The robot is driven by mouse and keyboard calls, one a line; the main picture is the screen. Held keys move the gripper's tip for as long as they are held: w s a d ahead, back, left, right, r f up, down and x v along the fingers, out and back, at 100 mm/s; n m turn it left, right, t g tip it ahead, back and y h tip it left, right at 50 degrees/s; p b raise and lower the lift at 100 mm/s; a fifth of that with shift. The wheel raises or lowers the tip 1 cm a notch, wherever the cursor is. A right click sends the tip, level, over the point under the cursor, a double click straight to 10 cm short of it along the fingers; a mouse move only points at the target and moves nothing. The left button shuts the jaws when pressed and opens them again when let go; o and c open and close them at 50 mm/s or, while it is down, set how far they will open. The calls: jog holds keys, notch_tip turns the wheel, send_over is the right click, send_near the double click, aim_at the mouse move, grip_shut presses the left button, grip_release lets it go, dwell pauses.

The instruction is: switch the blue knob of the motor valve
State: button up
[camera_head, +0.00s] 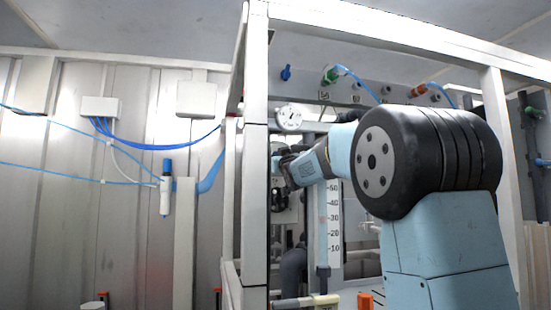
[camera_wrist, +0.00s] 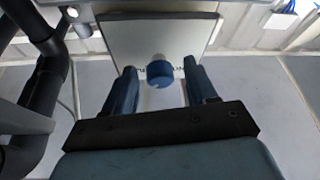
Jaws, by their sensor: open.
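The blue knob (camera_wrist: 160,74) shows in the wrist view as a short round cap standing out in front of a pale plate (camera_wrist: 118,34) with a dark edge. I take this to be the knob of the motor valve. My gripper (camera_wrist: 161,66) is open, with one blue finger on each side of the knob. Gaps show between the knob and both fingers, and the jaws hold nothing. In the head view my gripper (camera_head: 279,166) is small and partly hidden at the end of my arm, by the frame post. I cannot make out the knob there.
Dark pipes (camera_wrist: 52,85) run close along the left in the wrist view. In the head view a white frame post (camera_head: 256,150) stands left of my gripper. A round gauge (camera_head: 288,117) is above it, and a scaled column (camera_head: 334,220) is below right.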

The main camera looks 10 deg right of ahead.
jog(key=c, duration=1)
jog(key=shift+a, duration=0.15)
jog(key=shift+c, duration=0.3)
jog(key=shift+n+y, duration=0.4)
jog(key=n+g+y, duration=0.1)
jog(key=n+y, duration=0.1)
jog(key=n, duration=0.2)
jog(key=n+g+y, duration=0.1)
jog(key=n, duration=0.4)
jog(key=shift+d+y, duration=0.2)
jog(key=shift+y, duration=0.2)
jog(key=shift+n+g, duration=0.3)
